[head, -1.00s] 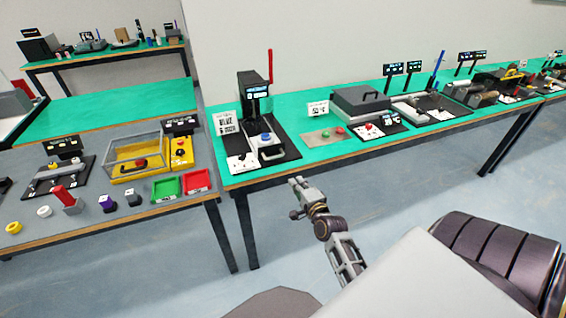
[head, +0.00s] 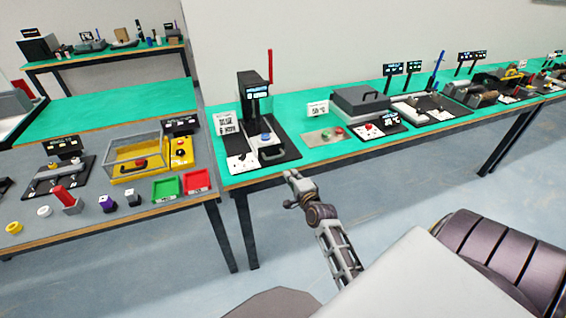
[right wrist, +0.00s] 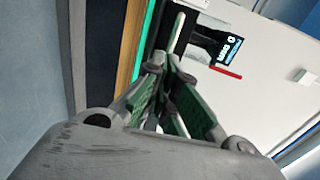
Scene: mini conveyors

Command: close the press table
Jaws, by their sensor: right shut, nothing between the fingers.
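The press (head: 255,108) is a black upright machine with a red lever, on the green-topped bench. Its press table (head: 269,140) is a light slide with a blue round piece on it and a handle (head: 271,153) at the front, on a black base. The slide appears to stick out in front of the press column. My right gripper (head: 288,188) is shut and empty, in front of the bench edge and below the handle, apart from it. In the right wrist view the press (right wrist: 222,48) shows beyond the fingers (right wrist: 170,75). My left gripper is not in view.
A white button panel (head: 240,162) lies left of the slide. A grey plate with buttons (head: 326,138) and a lidded grey box (head: 361,104) stand to the right. A bench at left holds a yellow clear-covered box (head: 136,158) and green and red trays. The floor before the bench is clear.

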